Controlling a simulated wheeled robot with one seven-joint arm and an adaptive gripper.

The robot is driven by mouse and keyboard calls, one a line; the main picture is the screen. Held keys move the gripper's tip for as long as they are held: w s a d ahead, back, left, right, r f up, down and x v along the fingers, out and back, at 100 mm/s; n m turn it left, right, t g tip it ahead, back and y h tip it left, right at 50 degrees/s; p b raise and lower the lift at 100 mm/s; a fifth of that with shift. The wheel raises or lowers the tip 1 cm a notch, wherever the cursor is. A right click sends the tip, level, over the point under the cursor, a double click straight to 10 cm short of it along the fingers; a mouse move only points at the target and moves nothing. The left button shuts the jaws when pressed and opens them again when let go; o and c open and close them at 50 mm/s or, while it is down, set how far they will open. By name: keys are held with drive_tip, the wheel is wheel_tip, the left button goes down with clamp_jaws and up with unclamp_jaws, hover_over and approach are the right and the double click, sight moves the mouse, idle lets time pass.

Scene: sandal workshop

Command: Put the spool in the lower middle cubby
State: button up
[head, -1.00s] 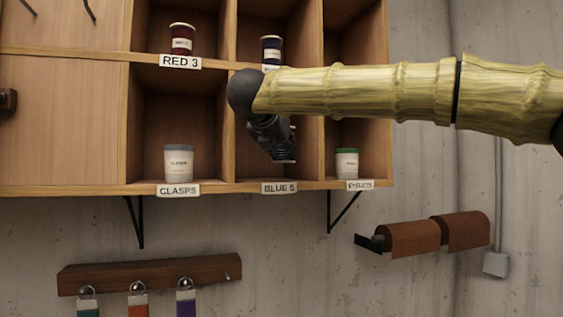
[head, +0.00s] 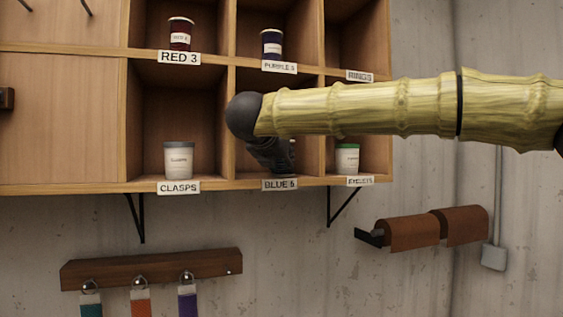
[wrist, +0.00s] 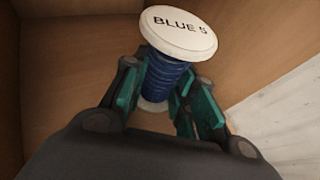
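The spool (wrist: 168,78) has blue thread and a white end marked BLUE 5. In the wrist view it stands between the two teal fingers of my gripper (wrist: 165,82), which press on both its sides. My gripper is shut on it. In the head view my gripper (head: 272,155) is at the lower middle cubby (head: 247,172), labelled BLUE 5, and my arm covers much of the opening. Wooden walls surround the spool in the wrist view. Whether its base touches the cubby floor is hidden.
A white CLASPS jar (head: 179,160) stands in the cubby to the left. A green-lidded jar (head: 347,158) stands in the right cubby. Red (head: 180,34) and purple (head: 271,45) spools stand in the row above. Wooden dividers and the shelf edge bound the opening closely.

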drive_tip(key=o, duration=0.4)
drive_tip(key=shift+r, duration=0.1)
drive_tip(key=b+v, duration=0.3)
drive_tip(key=v, duration=0.9)
